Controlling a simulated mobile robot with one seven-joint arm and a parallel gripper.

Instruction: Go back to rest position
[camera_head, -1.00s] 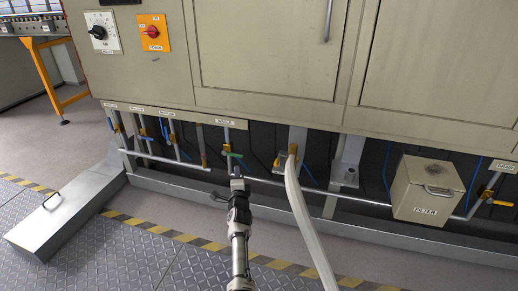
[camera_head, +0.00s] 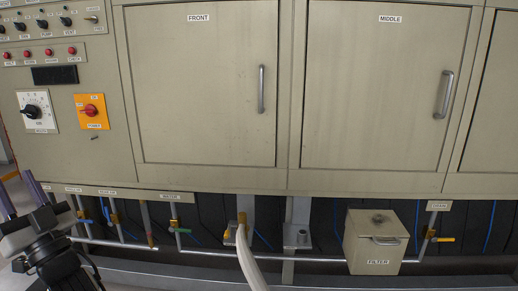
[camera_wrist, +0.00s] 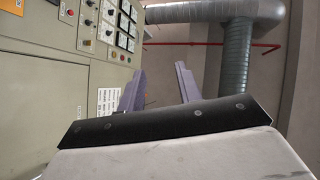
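My gripper (camera_head: 20,198) is at the lower left of the head view, raised in front of the cabinet's lower left part. Its two purple-grey fingers point up and stand apart with nothing between them. The wrist view also shows the fingers (camera_wrist: 160,88) spread and empty, with the cabinet side on the left and a large pipe behind. A green-handled valve (camera_head: 183,230) is on the piping to the right of my gripper, apart from it.
The furnace cabinet (camera_head: 205,185) fills the head view, with closed front (camera_head: 200,90) and middle (camera_head: 385,95) doors. A filter box (camera_head: 375,243), a pale hose (camera_head: 250,265) and several valves sit below. A grey duct (camera_wrist: 236,70) is in the wrist view.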

